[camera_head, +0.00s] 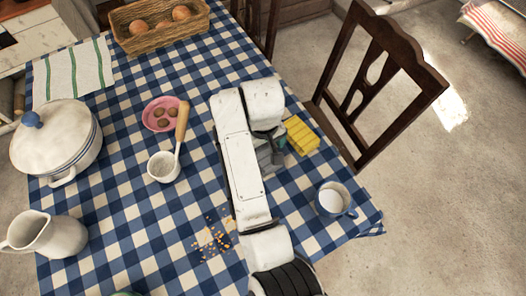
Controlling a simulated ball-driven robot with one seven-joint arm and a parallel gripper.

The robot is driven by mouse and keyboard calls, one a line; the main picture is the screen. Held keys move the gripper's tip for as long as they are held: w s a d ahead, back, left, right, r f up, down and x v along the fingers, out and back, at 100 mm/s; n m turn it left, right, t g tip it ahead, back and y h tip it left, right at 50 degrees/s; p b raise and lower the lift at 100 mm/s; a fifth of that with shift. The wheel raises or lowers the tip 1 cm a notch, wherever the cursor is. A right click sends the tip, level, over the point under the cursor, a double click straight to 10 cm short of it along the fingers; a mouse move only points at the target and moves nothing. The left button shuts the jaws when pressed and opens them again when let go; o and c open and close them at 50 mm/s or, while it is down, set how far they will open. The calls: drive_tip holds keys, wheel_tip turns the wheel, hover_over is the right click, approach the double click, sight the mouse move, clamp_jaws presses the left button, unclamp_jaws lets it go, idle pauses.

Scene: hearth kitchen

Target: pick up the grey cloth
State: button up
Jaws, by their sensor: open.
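My arm reaches over the checked table, and my gripper (277,148) points down beside a yellow ridged item (301,136) near the table's right edge. My arm hides much of the gripper, which is open. A small grey patch (266,160) shows just below and left of it. I cannot tell whether this patch is the grey cloth or part of the gripper. No other grey cloth is clearly visible.
Around my arm on the table (330,245) are a white mug (333,200), a ladle (165,166), a pink plate (152,124), crumbs (212,238), a pot (55,145), a jug (50,238), a striped cloth (72,75) and a basket (140,45). A chair (385,50) stands at the right.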

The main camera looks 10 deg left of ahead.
drive_tip(key=shift+f, duration=0.2)
drive_tip(key=c, duration=1.1)
drive_tip(key=shift+r, duration=0.1)
drive_tip(key=shift+r, duration=0.5)
wheel_tip(320, 180, up, 2)
drive_tip(key=shift+s+r, duration=0.1)
drive_tip(key=shift+r, duration=0.05)
drive_tip(key=s+a+r+p, duration=0.3)
drive_tip(key=s+r+p, duration=0.6)
drive_tip(key=s+p, duration=0.2)
drive_tip(key=shift+s+r, duration=0.25)
drive_tip(key=shift+s, duration=1)
